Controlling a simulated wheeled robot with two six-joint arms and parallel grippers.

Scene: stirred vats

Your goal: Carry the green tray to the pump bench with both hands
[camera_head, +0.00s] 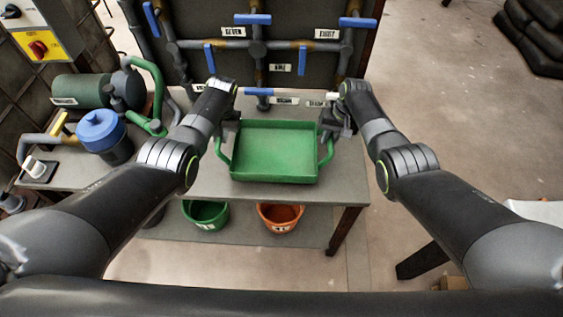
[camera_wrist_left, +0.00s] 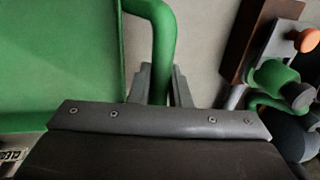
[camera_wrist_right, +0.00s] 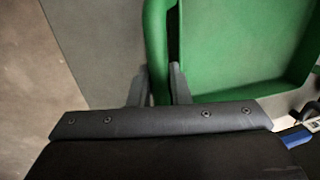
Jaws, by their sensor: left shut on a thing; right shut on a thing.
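The green tray (camera_head: 273,149) is empty and looks level, over the front part of the grey pump bench (camera_head: 230,185). I cannot tell whether it touches the bench top. My left gripper (camera_head: 227,131) is shut on the tray's left handle, which shows between its fingers in the left wrist view (camera_wrist_left: 160,88). My right gripper (camera_head: 324,133) is shut on the tray's right handle, seen between its fingers in the right wrist view (camera_wrist_right: 157,85). Parts of the handles are hidden by the fingers.
A green pump (camera_head: 85,90) and a blue-capped canister (camera_head: 102,133) stand on the bench at left. Pipes with blue valve handles (camera_head: 252,19) rise behind the tray. A green bucket (camera_head: 205,214) and an orange bucket (camera_head: 280,217) are below the bench top. Open floor lies to the right.

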